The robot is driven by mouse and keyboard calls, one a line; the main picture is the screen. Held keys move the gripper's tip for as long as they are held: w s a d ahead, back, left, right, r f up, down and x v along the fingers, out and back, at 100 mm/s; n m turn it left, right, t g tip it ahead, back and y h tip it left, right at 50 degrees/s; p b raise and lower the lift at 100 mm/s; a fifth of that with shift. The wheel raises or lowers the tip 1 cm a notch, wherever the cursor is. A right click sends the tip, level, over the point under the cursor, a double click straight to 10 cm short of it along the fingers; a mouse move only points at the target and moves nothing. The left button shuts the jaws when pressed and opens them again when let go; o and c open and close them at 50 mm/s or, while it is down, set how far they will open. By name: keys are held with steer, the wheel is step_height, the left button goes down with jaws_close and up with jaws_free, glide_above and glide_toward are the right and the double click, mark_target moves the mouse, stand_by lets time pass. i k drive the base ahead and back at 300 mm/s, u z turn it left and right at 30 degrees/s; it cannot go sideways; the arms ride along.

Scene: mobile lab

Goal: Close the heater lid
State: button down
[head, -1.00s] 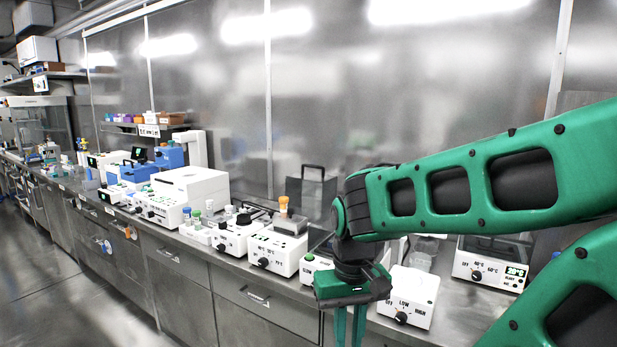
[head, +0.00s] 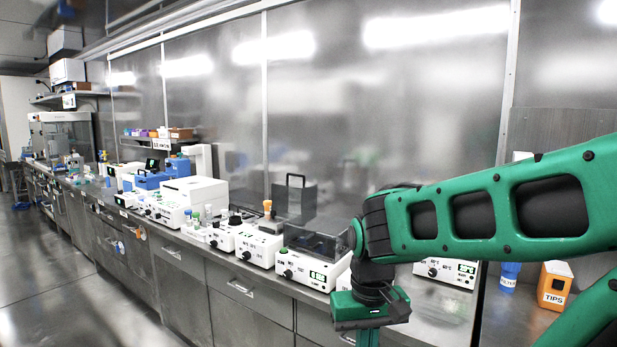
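A white unit with a green button, a knob and a small display (head: 310,271) stands on the bench, left of my gripper. A dark see-through box shows on top of it, and an upright dark panel with a handle (head: 296,202) stands behind it. Another white unit with a knob and a lit display (head: 447,271) is partly hidden behind my arm. I cannot tell for sure which unit is the heater. My gripper (head: 362,340) points down in front of the bench, apart from both units. Its fingertips are cut off by the lower picture edge.
More white units (head: 257,247), tubes and a white boxy instrument (head: 193,193) line the bench to the left. A blue filter bottle (head: 509,276) and an orange tips box (head: 554,284) stand at the right. The floor at the left is clear.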

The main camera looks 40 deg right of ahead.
mark_target(300, 185)
steer(key=z, duration=0.05)
steer(key=k, duration=0.4)
steer(key=u, duration=0.4)
steer(key=i, duration=2.05)
steer(key=z, duration=1)
steer(key=i, duration=0.35)
steer(key=z, duration=0.25)
